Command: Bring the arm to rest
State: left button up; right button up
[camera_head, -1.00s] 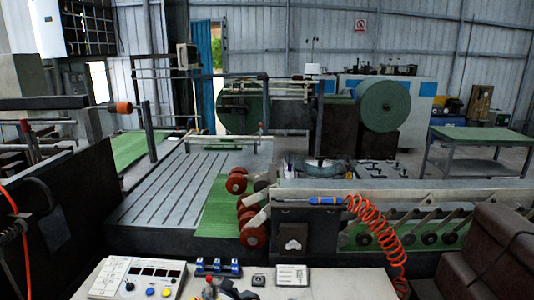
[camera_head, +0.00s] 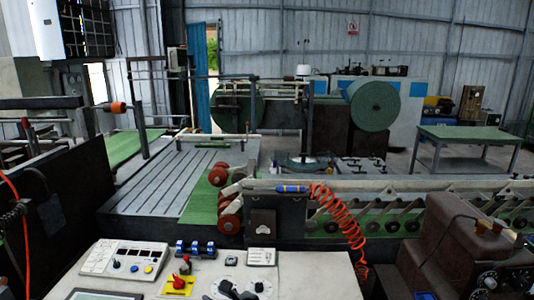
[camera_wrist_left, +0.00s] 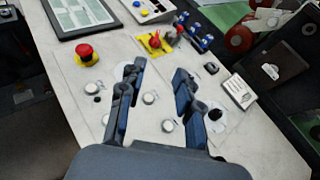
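My left gripper (camera_wrist_left: 155,95) shows in the left wrist view with its two fingers apart and nothing between them. It is above the pale control desk (camera_wrist_left: 60,55), over an area with several round white buttons. In the head view neither gripper can be made out for certain. My right gripper is not in view.
The desk holds a keypad panel (camera_head: 125,258), blue switches (camera_head: 196,249), a yellow plate with a red-knobbed lever (camera_head: 179,284) and a red mushroom button (camera_wrist_left: 86,52). A coiled orange hose (camera_head: 345,222) hangs at the desk's far edge. Brown machine housing (camera_head: 470,240) stands at right.

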pick_arm(q)
jog(key=s+f+n+g+h, duration=0.55)
jog(key=s+f+n, duration=0.55)
jog(key=s, duration=0.5)
jog(key=s+a+r+n+h, duration=0.15)
jog(key=s+a+n, duration=0.25)
jog(key=s+n, duration=0.4)
jog(key=s+a+n+h, duration=0.3)
jog(key=s+a+n, duration=0.25)
jog(key=s, duration=0.45)
notch_tip(320, 180, down, 34)
jog(key=s+d+g+b, duration=0.1)
jog(key=s+g+b, duration=0.1)
jog(key=b, duration=0.6)
jog(key=s+a+f+b, duration=0.1)
jog(key=s+f+b, duration=0.2)
jog(key=s+f, duration=0.5)
jog(key=s+a+f+g+b, duration=0.1)
jog(key=s+a+f+b, duration=0.1)
jog(key=s+f, duration=0.6)
notch_tip(320, 180, down, 7)
jog(key=shift+s+f+y+b, duration=0.2)
jog(key=shift+y+b, duration=0.1)
jog(key=shift+b, duration=0.5)
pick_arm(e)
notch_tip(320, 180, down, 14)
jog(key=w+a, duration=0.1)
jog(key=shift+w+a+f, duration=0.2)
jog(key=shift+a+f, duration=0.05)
